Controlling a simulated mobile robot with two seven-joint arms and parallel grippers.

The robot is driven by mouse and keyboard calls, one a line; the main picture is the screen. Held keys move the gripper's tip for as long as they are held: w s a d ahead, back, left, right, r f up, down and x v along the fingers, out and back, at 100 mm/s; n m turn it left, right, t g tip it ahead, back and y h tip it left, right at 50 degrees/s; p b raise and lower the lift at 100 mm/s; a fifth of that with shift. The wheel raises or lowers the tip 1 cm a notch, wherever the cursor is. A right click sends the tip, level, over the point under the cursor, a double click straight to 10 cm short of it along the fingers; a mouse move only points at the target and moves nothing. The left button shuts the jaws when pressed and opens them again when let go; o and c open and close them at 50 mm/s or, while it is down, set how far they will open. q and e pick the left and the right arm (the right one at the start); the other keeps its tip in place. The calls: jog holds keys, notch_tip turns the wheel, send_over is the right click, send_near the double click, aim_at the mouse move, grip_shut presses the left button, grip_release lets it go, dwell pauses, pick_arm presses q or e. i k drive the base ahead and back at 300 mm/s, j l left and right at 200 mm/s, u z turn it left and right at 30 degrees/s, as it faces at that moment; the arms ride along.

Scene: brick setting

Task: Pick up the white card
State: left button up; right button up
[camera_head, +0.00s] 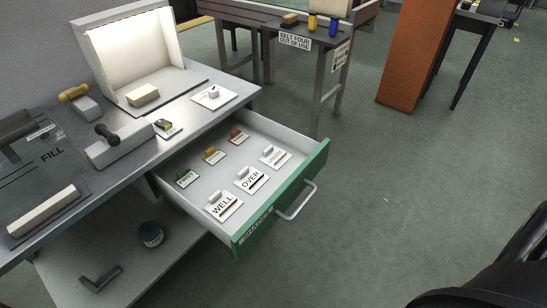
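Several cards lie flat in an open drawer (224,210) with a green front. Three white cards form the row nearer the front: one marked WELL (226,208), one marked OVER (250,182), and another white card (281,158) whose word is too small to read. Each bears a small pale raised piece. A dark green card (185,179), an ochre card (213,157) and a red-brown card (240,138) lie in the back row. Another white card or plate (211,98) with a small knob lies on the bench top. Neither gripper shows.
The metal bench (190,116) carries a light box (130,56), a pale block (143,95) and a black-and-yellow item (166,126). The drawer's handle (297,202) juts into clear floor. A second table (285,35) stands behind. Black shapes, perhaps mine, fill the lower right corner.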

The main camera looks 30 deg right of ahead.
aim_at(275, 156)
jog(key=l, duration=0.45)
jog(key=i+l, duration=0.15)
jog(key=l, duration=0.35)
jog(key=l+z, duration=0.1)
jog(key=l, duration=0.35)
jog(key=i, duration=0.05)
